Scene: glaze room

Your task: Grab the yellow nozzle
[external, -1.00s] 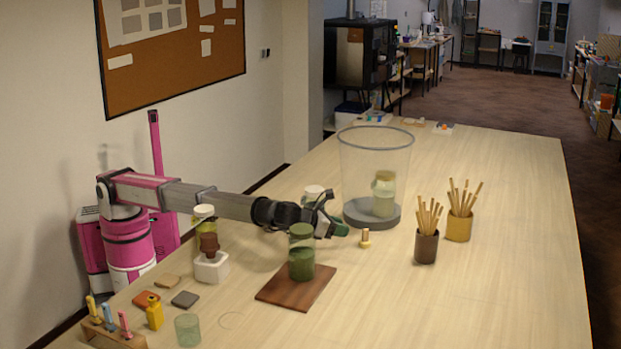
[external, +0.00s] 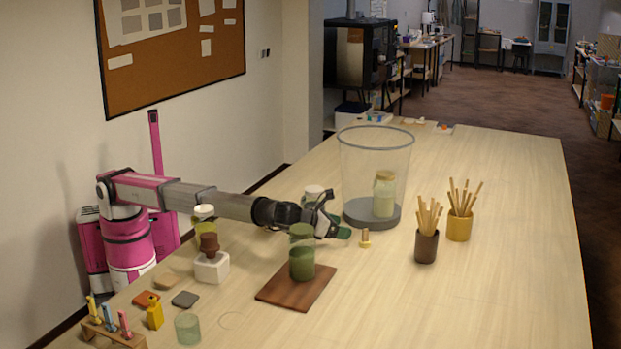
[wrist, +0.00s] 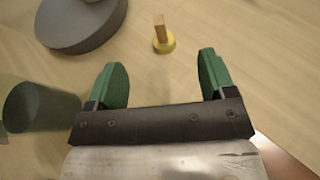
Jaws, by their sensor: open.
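The yellow nozzle (external: 365,241), a small piece with a round yellow base and a brownish upright stem, stands on the table just right of my gripper (external: 341,222) in the external view. In the wrist view the nozzle (wrist: 163,42) is ahead of my gripper (wrist: 161,65), near the top middle and roughly centred between the green fingers. The fingers are spread apart with only table between them. They do not touch the nozzle.
A large clear cylinder on a grey base (external: 358,219) stands behind the nozzle, with a jar inside. A green jar (external: 302,262) on a brown board (external: 281,292) is in front of my gripper. Two stick-filled cups (external: 427,246) (external: 459,227) stand to the right. A rack (external: 117,338) holds coloured pieces at lower left.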

